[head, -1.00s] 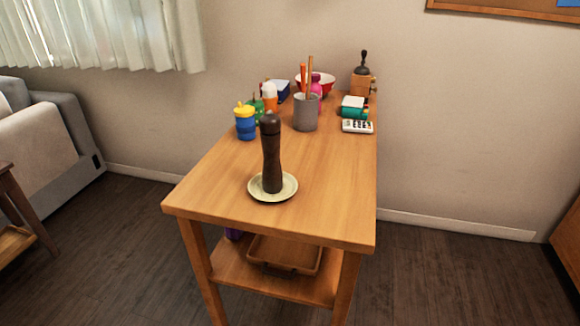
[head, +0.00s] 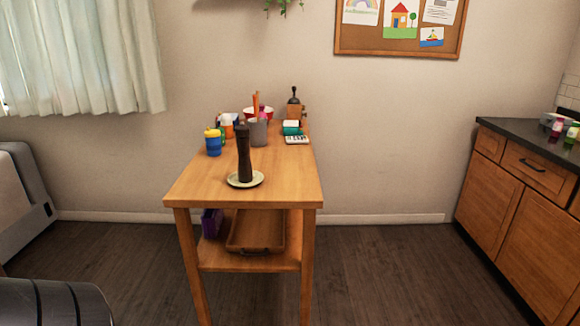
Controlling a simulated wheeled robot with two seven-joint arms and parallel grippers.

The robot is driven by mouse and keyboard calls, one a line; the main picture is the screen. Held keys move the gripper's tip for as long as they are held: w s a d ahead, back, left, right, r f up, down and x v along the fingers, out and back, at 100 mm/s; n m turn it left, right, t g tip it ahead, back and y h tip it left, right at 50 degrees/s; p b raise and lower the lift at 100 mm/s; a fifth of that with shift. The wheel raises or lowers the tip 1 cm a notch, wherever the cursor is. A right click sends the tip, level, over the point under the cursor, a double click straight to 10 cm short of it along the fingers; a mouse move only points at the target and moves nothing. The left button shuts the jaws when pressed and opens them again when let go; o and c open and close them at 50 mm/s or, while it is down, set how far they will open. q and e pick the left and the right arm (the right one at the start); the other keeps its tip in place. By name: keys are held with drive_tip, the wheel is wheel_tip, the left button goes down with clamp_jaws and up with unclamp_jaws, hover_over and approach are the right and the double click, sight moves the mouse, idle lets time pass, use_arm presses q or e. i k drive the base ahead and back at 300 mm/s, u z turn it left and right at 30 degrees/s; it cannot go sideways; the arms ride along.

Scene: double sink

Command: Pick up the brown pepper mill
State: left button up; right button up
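The brown pepper mill (head: 244,155) stands upright on a small pale saucer (head: 258,181) near the front end of the wooden table (head: 210,183) in the head view. Nothing touches the mill apart from the saucer under it. Neither gripper shows. A dark rounded part at the lower left looks like part of my own arm, well away from the mill.
Behind the mill stand a blue cup with a yellow lid (head: 214,143), a grey holder (head: 257,132), a calculator (head: 297,140) and a grinder (head: 294,108). The lower shelf holds a brown tray (head: 258,232). A cabinet (head: 520,180) stands right. Floor around the table is open.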

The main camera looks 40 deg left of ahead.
sight(245, 170)
drive_tip(key=z, duration=0.2)
drive_tip(key=i, duration=1.65)
drive_tip(key=u, duration=0.9)
drive_tip(key=i, duration=1.15)
drive_tip(key=u, duration=1.15)
